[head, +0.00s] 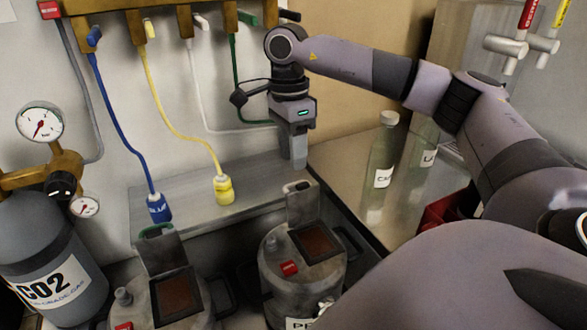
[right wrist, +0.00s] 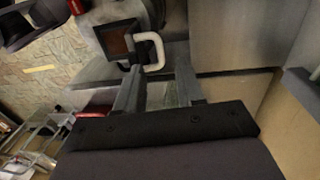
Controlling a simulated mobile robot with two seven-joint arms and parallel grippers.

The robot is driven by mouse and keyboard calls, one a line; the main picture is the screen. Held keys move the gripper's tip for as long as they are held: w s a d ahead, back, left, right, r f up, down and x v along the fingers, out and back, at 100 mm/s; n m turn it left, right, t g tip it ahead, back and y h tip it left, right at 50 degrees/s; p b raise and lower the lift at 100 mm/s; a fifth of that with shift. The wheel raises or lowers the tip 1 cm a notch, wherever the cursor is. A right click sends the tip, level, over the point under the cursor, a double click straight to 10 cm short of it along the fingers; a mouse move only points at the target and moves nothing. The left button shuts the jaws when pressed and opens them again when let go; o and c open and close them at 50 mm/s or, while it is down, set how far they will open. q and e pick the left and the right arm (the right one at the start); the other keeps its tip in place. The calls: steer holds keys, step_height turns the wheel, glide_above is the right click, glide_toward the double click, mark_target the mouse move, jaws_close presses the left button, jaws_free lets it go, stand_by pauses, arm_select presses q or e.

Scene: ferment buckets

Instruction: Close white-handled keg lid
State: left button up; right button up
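The right-hand keg (head: 283,285) is metal with a dark square opening on top. Its lid (head: 302,207) stands raised at the back edge of the opening. The white handle (right wrist: 158,44) shows clearly in the right wrist view, just beyond the fingertips; in the head view it is hardly visible. My right gripper (head: 295,163) points down just above and behind the raised lid. In the right wrist view my right gripper (right wrist: 158,68) has its fingers apart, with nothing held between them. My left gripper is not in view.
Another keg (head: 198,314) with a raised, green-handled lid (head: 160,250) stands left. A CO2 cylinder (head: 45,245) is at far left. Blue (head: 125,135) and yellow (head: 165,115) hoses hang behind. Glass bottles (head: 382,155) stand on the right counter.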

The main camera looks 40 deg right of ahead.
mark_target(299, 201)
steer(key=f, duration=0.5)
steer(key=shift+s, duration=0.3)
jaws_close()
stand_by(1.1)
